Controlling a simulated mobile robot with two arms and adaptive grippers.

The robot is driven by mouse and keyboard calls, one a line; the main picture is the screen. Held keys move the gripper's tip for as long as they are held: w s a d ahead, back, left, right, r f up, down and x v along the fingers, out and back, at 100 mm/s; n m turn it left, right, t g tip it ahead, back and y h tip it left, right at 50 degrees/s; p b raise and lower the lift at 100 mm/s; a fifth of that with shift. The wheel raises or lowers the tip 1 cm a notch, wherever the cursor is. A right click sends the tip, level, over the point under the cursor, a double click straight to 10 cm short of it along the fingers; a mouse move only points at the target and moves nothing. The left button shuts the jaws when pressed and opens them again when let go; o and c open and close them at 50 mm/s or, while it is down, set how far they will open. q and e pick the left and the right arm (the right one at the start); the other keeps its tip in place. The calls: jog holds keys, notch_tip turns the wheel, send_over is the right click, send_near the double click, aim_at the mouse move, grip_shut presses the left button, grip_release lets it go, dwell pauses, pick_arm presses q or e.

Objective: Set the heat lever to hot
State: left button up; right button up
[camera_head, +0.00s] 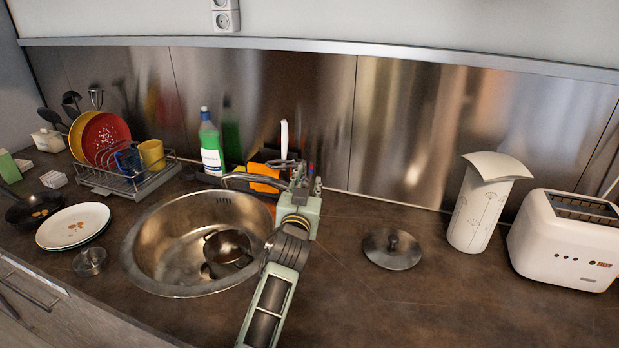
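The metal faucet (243,178) stands behind the round steel sink (150,255), its spout reaching left over the basin. My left gripper (298,178) is at the right end of the faucet, its green body reaching up from the bottom of the view. The gripper and its wrist cover the faucet's base. I cannot pick out the heat lever clearly from the gripper's fingers, nor tell its setting. Whether the fingers touch it or are closed is also unclear. My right gripper is not in view.
A pot (228,250) sits in the sink. A lid (391,249), white canister (478,208) and toaster (562,245) are right. A dish rack (145,187) and plates (72,226) are left.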

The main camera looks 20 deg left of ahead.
aim_at(310, 174)
pick_arm(q)
jog(key=shift+w+a, duration=0.2)
jog(key=shift+w, duration=1.25)
jog(key=shift+w+a, duration=0.15)
jog(key=shift+w, duration=0.1)
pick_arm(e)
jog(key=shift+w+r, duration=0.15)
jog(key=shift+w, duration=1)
pick_arm(q)
jog(key=shift+c, duration=0.3)
jog(key=shift+f, duration=0.1)
grip_shut()
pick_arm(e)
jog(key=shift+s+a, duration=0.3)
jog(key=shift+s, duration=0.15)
